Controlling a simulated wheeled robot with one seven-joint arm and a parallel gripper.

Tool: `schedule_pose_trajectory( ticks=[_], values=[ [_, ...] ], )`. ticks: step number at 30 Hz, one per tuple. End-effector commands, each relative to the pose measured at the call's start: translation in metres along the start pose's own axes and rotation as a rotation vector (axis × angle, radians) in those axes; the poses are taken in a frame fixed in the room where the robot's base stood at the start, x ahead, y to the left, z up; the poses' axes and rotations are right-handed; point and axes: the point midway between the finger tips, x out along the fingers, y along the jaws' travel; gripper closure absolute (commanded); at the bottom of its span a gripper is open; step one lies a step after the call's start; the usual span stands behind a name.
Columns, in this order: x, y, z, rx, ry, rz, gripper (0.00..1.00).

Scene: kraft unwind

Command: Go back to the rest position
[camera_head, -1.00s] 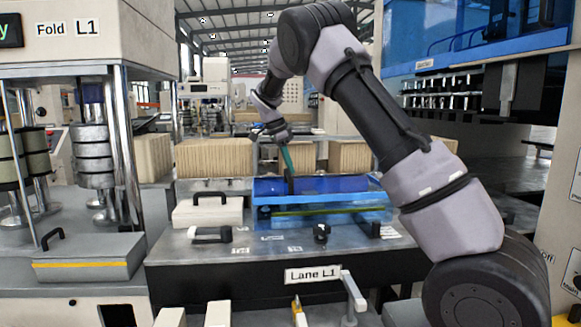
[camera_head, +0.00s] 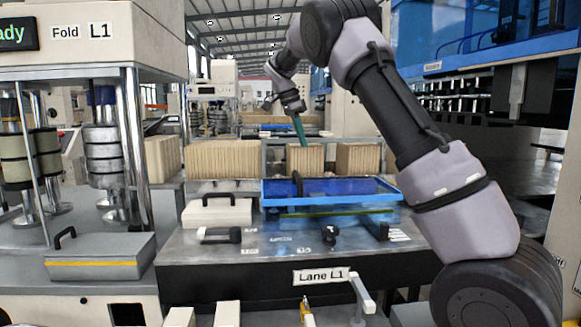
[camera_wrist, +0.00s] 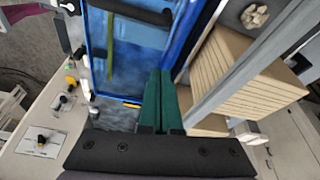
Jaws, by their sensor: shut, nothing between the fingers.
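My gripper (camera_head: 303,145) has green fingers and hangs in the air above the back edge of the blue tray (camera_head: 387,195), in front of the row of brown stacks. In the wrist view, the two green fingers (camera_wrist: 164,75) lie side by side, closed with nothing between them. The blue tray also shows below them in that view (camera_wrist: 97,35), with a dark handle (camera_wrist: 140,12) across it. The arm rises from the lower right and bends over toward the tray.
Brown stacks (camera_head: 222,160) stand behind the tray. A white box with a black handle (camera_head: 215,213) is left of it. A grey lidded box (camera_head: 100,262) sits at the lower left, beside the Fold L1 machine (camera_head: 95,45). A blue machine (camera_head: 480,30) stands at the right.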

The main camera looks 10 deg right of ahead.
Motion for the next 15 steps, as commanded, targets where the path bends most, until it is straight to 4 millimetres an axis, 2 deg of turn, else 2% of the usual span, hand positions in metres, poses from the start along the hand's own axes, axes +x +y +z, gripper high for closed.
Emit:
schedule_pose_trajectory(
  ticks=[5, 9, 15],
  values=[
    [-0.014, 0.039, -0.041, -0.082, -0.11, -0.045, 1.0],
    [-0.027, 0.087, -0.069, -0.198, -0.209, -0.127, 1.0],
    [-0.042, 0.162, -0.088, -0.365, -0.29, -0.284, 1.0]
  ],
)
